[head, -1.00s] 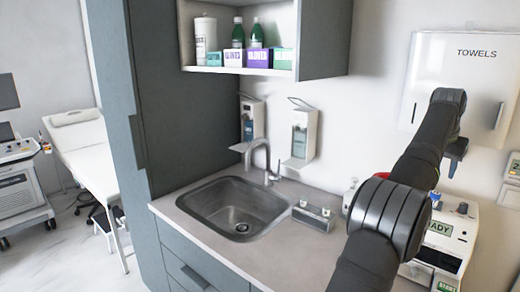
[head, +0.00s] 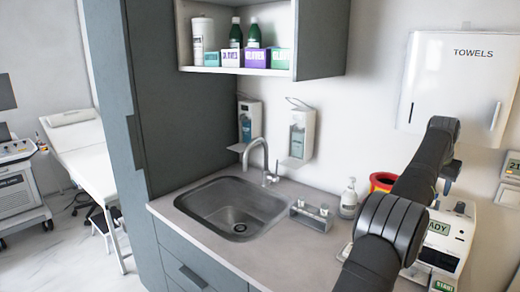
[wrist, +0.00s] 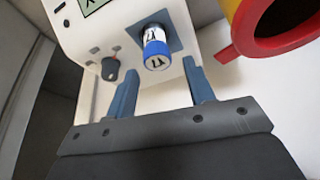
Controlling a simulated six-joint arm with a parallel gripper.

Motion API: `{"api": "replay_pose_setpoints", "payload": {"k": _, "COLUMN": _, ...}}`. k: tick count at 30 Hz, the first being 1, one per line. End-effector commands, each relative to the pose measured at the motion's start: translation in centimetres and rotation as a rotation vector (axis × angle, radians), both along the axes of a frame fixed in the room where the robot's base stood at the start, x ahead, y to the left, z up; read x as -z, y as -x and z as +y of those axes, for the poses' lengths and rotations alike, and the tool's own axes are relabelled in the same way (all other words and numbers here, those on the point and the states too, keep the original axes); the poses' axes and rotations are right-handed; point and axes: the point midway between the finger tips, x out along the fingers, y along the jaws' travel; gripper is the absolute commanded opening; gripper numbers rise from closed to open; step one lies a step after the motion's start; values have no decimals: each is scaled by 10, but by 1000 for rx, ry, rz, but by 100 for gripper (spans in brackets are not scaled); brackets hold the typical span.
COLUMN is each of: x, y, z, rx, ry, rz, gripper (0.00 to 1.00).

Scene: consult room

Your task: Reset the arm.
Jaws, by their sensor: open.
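My gripper (wrist: 160,78) is open in the wrist view, its two blue fingers apart with nothing between them that I can see held. A blue-and-white labelled vial (wrist: 155,48) stands in a dark blue square socket on the white machine (wrist: 95,40), just beyond the fingertips. In the head view my gripper (head: 450,172) shows only as a small dark blue part below the end of my arm, in front of the wall. The same machine (head: 455,235) stands at the right of the counter, partly hidden by my arm.
A red and yellow container (wrist: 262,32) is close at the upper right; it also shows behind my arm (head: 380,181). A soap bottle (head: 348,198), a metal rack (head: 312,216) and the sink (head: 235,208) lie left. A towel dispenser (head: 455,85) hangs above.

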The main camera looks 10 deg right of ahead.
Motion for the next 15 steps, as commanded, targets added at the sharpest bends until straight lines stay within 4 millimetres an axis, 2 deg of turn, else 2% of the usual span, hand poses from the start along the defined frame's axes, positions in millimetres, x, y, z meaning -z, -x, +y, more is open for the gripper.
{"api": "replay_pose_setpoints", "payload": {"k": 2, "x": -10, "y": 1, "z": -1, "rx": 1, "ry": 1, "rz": -1, "gripper": 49}}
{"api": "replay_pose_setpoints", "payload": {"k": 15, "x": -55, "y": 79, "z": -14, "rx": 2, "ry": 1, "rz": 0, "gripper": 49}}
